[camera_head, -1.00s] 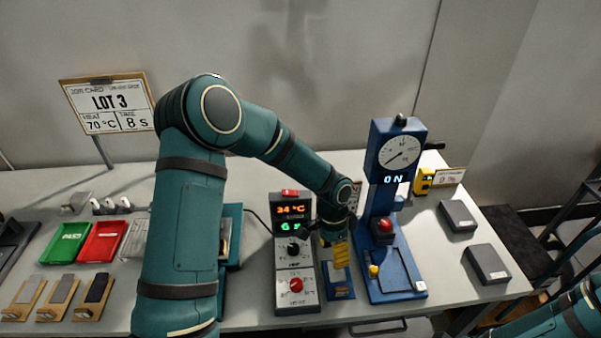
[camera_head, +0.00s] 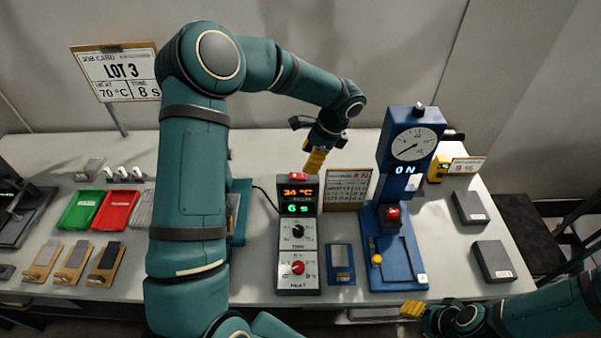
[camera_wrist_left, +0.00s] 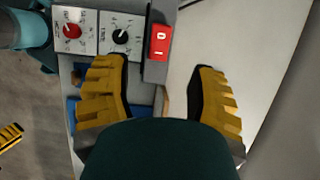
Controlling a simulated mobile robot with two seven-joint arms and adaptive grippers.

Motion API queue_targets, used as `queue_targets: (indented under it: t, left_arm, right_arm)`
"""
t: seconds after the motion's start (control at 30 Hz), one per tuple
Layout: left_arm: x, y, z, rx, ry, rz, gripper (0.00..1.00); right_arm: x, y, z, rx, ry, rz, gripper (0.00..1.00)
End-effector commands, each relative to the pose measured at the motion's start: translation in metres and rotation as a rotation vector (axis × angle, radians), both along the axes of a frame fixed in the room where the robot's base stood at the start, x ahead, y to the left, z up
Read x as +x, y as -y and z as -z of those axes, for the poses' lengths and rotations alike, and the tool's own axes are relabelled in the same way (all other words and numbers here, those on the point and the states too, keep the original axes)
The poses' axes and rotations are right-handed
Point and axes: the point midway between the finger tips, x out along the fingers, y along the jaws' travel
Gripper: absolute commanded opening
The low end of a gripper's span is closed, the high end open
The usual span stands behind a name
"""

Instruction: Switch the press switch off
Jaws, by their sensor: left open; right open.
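The grey control box (camera_head: 298,245) stands on the table with lit displays reading 34 °C and 6 s. A red rocker switch (camera_head: 298,176) sits on its top. In the left wrist view the red switch (camera_wrist_left: 158,42), marked O and I, lies just beyond and between the finger lines. My left gripper (camera_head: 315,160) is open and empty, above and slightly behind the switch, apart from it. The blue press (camera_head: 408,160) stands to the right with a dial and a lit display. My right gripper (camera_head: 412,309) is open and empty at the table's front edge.
A red button or knob (camera_head: 393,215) is on the press. A printed card (camera_head: 347,190) stands behind the box, and a blue pad (camera_head: 340,264) lies beside it. Green (camera_head: 82,210) and red (camera_head: 116,212) trays sit left. Grey blocks (camera_head: 492,261) lie right.

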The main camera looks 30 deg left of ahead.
Motion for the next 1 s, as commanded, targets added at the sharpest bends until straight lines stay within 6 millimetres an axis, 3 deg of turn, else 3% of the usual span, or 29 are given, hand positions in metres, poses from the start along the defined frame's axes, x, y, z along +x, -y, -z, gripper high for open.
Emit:
queue_targets:
  t: [0.2, 0.4, 0.8, 0.83, 0.93, 1.0]
  left_arm:
    - [-0.009, -0.013, 0.038, -0.002, -0.003, -0.002, 0.57]
    - [-0.013, -0.02, 0.058, -0.001, -0.002, -0.001, 0.57]
    - [-0.014, -0.022, 0.063, -0.002, 0.001, -0.001, 0.57]
    - [-0.014, -0.022, 0.063, -0.002, 0.001, -0.001, 0.53]
    - [-0.014, -0.022, 0.063, -0.001, 0.001, -0.001, 0.18]
    - [-0.014, -0.022, 0.063, -0.001, 0.001, -0.001, 0.0]
  right_arm:
    - [0.0, 0.0, -0.001, 0.0, 0.0, 0.0, 0.47]
    - [0.0, 0.0, -0.002, 0.0, 0.0, 0.0, 0.47]
    - [0.0, 0.0, -0.002, 0.0, 0.0, 0.0, 0.47]
    - [0.0, 0.0, -0.002, 0.0, 0.0, 0.0, 0.47]
    - [0.0, 0.0, -0.002, 0.0, 0.0, 0.0, 0.47]
    - [0.0, 0.0, -0.002, 0.0, 0.0, 0.0, 0.47]
